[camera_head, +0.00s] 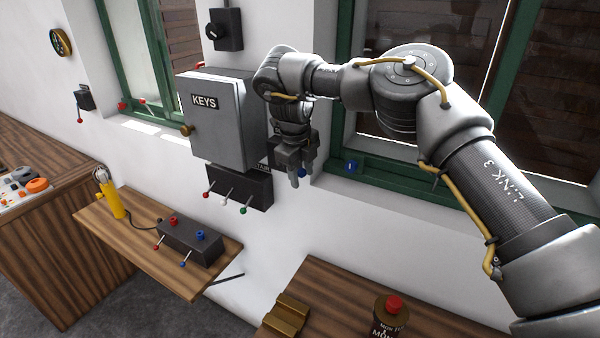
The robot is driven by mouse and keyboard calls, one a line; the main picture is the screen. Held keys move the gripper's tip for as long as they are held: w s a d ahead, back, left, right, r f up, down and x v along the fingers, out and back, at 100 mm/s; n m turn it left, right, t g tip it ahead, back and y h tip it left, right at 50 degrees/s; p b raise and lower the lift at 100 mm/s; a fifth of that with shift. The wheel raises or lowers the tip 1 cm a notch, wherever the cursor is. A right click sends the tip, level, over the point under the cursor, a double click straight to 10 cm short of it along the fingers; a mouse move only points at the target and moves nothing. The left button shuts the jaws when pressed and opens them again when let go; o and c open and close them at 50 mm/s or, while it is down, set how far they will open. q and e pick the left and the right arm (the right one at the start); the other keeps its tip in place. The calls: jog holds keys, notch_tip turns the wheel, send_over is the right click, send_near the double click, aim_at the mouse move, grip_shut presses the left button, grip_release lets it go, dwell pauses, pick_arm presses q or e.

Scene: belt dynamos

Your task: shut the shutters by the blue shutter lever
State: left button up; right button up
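Brown slatted shutters (181,40) show in the left window, and dark slatted panels (560,75) show behind the right window. My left gripper is out of view.
A grey key cabinet (212,120) juts from the wall left of my gripper. Below it is a box (240,188) with red, white and green levers. A wooden shelf (135,248) holds a box (190,243) with red and blue levers. A jar (390,318) stands lower right.

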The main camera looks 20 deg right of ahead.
notch_tip(320, 180, up, 11)
jog(key=s+a, duration=0.1)
jog(key=shift+s+a+f, duration=0.2)
jog(key=shift+a, duration=0.1)
dwell(0.4)
